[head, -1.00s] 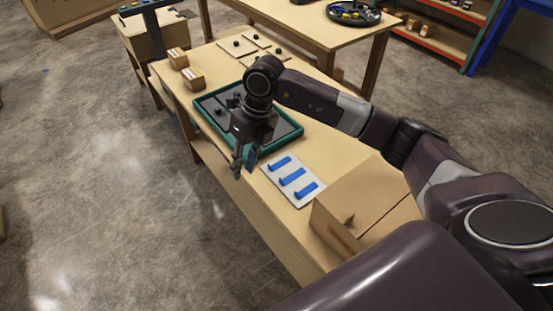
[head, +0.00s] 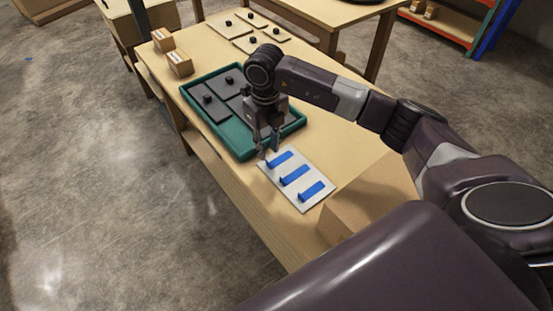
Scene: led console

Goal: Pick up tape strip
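A white card (head: 297,192) lies on the wooden table with three blue tape strips on it. These are the upper strip (head: 282,158), the middle strip (head: 295,175) and the lower strip (head: 312,191). Each strip has a raised tab at its left end. My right gripper (head: 269,153) points down at the upper-left edge of the card, beside the tab of the upper strip. Its two fingers are apart with nothing seen between them. I cannot tell whether a finger touches the strip. My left gripper is not in view.
A teal tray (head: 239,147) with dark grey knobbed plates lies just behind the gripper. A cardboard box (head: 365,203) stands right of the card, near my arm. Two small boxes (head: 179,63) and several beige knobbed plates (head: 231,27) are at the far end.

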